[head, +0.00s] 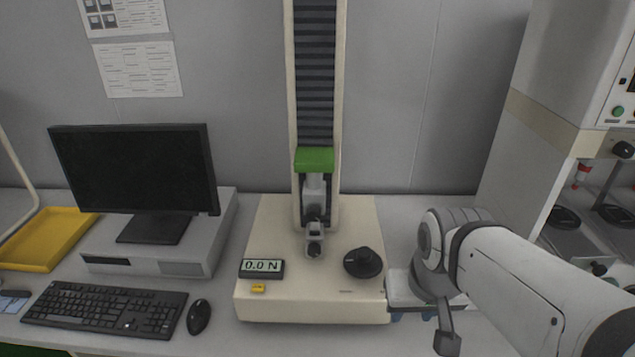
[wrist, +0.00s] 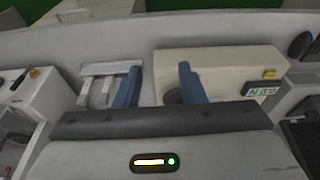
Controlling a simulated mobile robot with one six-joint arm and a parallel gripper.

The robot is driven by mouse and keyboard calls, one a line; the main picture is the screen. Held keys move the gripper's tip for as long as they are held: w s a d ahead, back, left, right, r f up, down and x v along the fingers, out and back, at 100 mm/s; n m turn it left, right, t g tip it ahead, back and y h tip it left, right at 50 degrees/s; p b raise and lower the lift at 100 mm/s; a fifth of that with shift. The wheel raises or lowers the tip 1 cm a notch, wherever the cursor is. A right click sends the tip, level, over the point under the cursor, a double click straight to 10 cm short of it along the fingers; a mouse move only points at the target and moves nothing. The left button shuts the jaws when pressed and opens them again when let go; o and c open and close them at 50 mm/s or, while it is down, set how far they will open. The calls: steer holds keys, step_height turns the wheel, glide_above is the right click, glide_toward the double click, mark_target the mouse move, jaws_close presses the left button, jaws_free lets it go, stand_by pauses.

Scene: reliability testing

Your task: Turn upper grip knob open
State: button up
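The testing machine has a pale base (head: 310,302) and a tall column with a green crosshead (head: 314,159). A grey upper grip (head: 314,190) hangs below the crosshead. A small grey grip (head: 314,238) is beneath it; the upper grip's knob is too small to make out surely. My gripper (head: 412,316) is low at the right of the base, away from the grips, mostly hidden by my arm. In the wrist view my gripper (wrist: 158,85) shows two blue fingers wide apart with nothing held between them.
A black round knob (head: 363,262) stands on the base's right; it is partly hidden behind a finger in the wrist view (wrist: 173,97). A white tray with pale pieces (wrist: 105,85) is by the other finger. A monitor (head: 135,170), keyboard (head: 105,308) and mouse (head: 199,316) are left.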

steer(key=shift+o, duration=0.4)
steer(key=shift+s+a, duration=0.1)
steer(key=shift+a, duration=0.05)
steer(key=shift+o, duration=0.7)
steer(key=shift+w+a+f, duration=0.1)
steer(key=shift+w+f, duration=0.05)
steer(key=shift+w, duration=0.05)
steer(key=shift+o, duration=0.6)
steer(key=w+a+b, duration=0.1)
steer(key=w+f+m+t+b, duration=0.1)
steer(key=w+a+f+m+t+y+b, duration=0.1)
steer(key=w, duration=0.1)
steer(key=shift+a+b, duration=0.3)
steer(key=m+t+h+b, duration=0.1)
steer(key=m+t+b, duration=1.5)
steer(key=m, duration=1.7)
glide_toward(314, 218)
step_height(314, 218, up, 2)
steer(key=w+g+b, duration=0.2)
steer(key=g+b, duration=0.1)
steer(key=w, duration=0.7)
steer(key=shift+w+r+b, duration=0.1)
steer(key=shift+r+b, duration=0.05)
steer(key=shift+b, duration=0.15)
